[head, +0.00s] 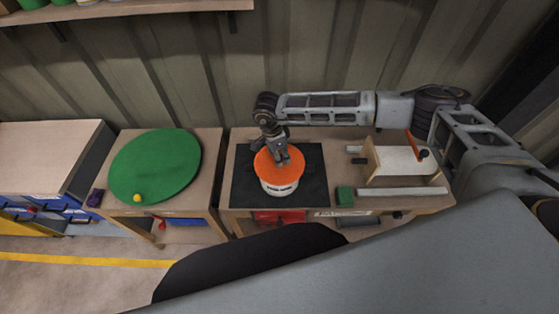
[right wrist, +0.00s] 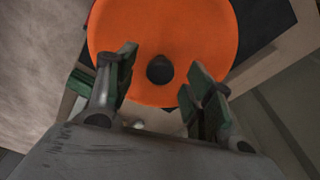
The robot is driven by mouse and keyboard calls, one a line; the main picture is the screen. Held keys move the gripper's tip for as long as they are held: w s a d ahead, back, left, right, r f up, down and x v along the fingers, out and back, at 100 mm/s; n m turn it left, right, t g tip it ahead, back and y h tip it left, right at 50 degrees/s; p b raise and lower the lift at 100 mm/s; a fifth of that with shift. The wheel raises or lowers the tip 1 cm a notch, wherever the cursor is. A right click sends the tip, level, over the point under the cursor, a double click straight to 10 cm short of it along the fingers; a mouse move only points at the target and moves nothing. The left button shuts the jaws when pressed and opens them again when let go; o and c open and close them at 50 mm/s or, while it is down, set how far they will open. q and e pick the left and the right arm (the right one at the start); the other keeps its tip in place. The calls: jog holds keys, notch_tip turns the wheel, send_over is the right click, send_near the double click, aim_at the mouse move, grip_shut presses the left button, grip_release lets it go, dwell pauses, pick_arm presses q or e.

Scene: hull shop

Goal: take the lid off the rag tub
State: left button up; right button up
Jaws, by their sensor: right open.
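The rag tub (head: 280,187) is a white tub with dark lettering, standing on a black mat (head: 313,188) on the workbench. Its orange lid (head: 265,166) sits on top of it. The lid fills the upper part of the right wrist view (right wrist: 128,30), with a dark round knob or hole (right wrist: 159,70) at its middle. My right gripper (head: 282,160) reaches down over the lid from above. In the right wrist view its fingers (right wrist: 160,80) are apart, one on each side of the dark round spot. I cannot tell whether they touch the lid. My left gripper is not in view.
A green block (head: 345,195) lies right of the mat. A wooden fixture with a pale board (head: 403,162) and a light bar (head: 403,191) are further right. A left table holds a green disc (head: 155,165), a yellow ball (head: 137,198) and a purple block (head: 96,198).

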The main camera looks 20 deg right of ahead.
jog(key=shift+d+f, duration=0.1)
jog(key=shift+f, duration=0.95)
jog(key=shift+c, duration=0.4)
jog(key=c, duration=1.1)
jog(key=shift+o, duration=0.2)
jog(key=shift+r, duration=0.1)
jog(key=shift+r+b, duration=0.75)
jog(key=shift+r, duration=4.2)
